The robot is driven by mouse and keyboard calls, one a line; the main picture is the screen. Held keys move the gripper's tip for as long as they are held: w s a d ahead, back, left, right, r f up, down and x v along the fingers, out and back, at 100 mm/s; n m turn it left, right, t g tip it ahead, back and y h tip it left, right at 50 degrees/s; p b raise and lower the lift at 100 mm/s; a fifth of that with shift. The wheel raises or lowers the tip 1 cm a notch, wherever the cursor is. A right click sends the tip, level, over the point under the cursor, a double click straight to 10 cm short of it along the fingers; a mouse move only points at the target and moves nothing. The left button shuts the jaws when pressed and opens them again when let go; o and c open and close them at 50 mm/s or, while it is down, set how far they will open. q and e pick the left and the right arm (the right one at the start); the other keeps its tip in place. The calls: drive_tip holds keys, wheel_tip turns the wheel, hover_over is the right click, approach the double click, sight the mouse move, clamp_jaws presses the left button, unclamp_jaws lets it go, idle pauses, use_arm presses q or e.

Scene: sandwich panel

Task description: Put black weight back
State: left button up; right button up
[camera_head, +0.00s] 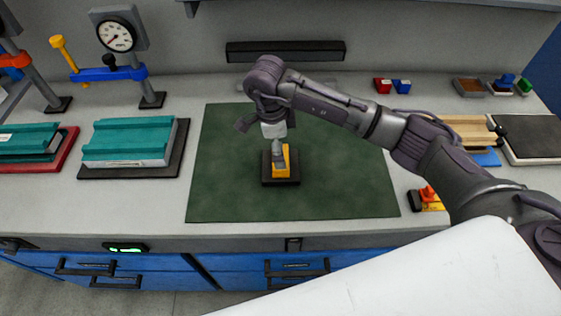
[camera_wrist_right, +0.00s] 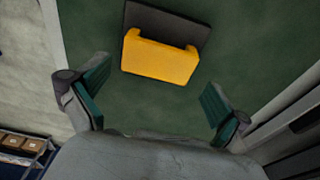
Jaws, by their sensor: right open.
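A black block with a yellow bracket on it (camera_head: 281,181) rests on the green mat (camera_head: 340,190); I take it for the black weight. In the right wrist view, its yellow part (camera_wrist_right: 160,60) lies just past and between the fingertips, with the dark block behind it. My right gripper (camera_wrist_right: 157,105) is open and empty, its teal-padded fingers apart on either side. In the head view, the right gripper (camera_head: 274,138) is over the block and hides part of it; contact cannot be told. My left gripper is not in view.
Teal-topped block (camera_head: 128,140) on a dark plate stands left of the mat. A gauge stand (camera_head: 116,36) is behind it. A small orange and black item (camera_head: 428,198) lies by the mat's right edge. Red (camera_head: 382,85) and blue (camera_head: 402,86) blocks sit at the back. The mat's left part is clear.

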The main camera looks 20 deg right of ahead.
drive_tip(key=shift+s+f+p, duration=0.1)
drive_tip(key=shift+f+p, duration=0.5)
drive_tip(key=shift+f, duration=1.35)
drive_tip(key=c, duration=1.5)
drive_tip(key=shift+r, duration=0.15)
drive_tip(key=shift+c, duration=0.2)
